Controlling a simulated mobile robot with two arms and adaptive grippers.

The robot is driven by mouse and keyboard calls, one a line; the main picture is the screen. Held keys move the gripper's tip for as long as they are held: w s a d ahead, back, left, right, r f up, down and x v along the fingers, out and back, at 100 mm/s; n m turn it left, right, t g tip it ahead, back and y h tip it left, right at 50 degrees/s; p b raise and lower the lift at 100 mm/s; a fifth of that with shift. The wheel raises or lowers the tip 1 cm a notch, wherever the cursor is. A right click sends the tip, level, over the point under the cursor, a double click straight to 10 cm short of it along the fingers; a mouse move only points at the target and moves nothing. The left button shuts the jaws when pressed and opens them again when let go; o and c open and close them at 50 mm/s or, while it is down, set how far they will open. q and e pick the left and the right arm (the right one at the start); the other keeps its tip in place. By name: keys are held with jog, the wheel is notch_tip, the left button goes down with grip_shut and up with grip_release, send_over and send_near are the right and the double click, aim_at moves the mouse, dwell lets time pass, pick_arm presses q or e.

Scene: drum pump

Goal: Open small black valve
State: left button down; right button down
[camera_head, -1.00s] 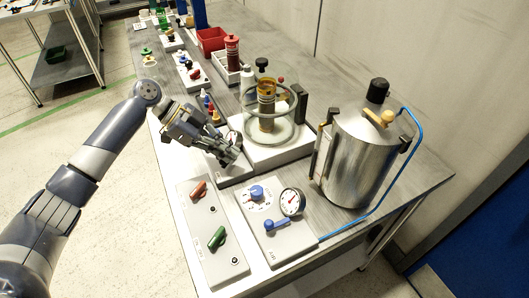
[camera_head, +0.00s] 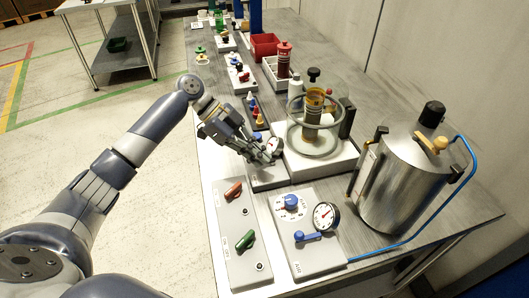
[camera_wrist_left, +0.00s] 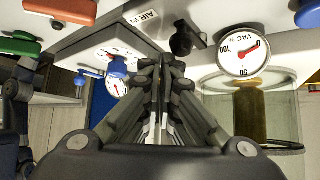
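The small black valve (camera_wrist_left: 186,38) shows in the left wrist view, on a white panel between the "AIR IN" label and a round vacuum gauge (camera_wrist_left: 243,50). In the head view the gauge (camera_head: 273,147) shows beside my fingers, while I cannot make out the valve behind them. My left gripper (camera_head: 262,156) hangs over the panel in front of the glass vessel. In the left wrist view its fingers (camera_wrist_left: 160,68) are drawn together with nothing visible between them. The valve lies just beyond the fingertips, apart from them in the picture. My right gripper is not in view.
A panel with red (camera_head: 233,190) and green (camera_head: 245,239) handles and a panel with blue knobs (camera_head: 291,201) and a gauge (camera_head: 326,217) lie nearer. A steel tank (camera_head: 400,180) with a blue hose stands right. A glass vessel (camera_head: 315,130) stands behind the gripper.

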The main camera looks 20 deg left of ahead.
pick_arm(q)
jog(key=shift+s+a, duration=0.2)
jog(key=shift+w, duration=0.1)
jog(key=v, duration=1.2)
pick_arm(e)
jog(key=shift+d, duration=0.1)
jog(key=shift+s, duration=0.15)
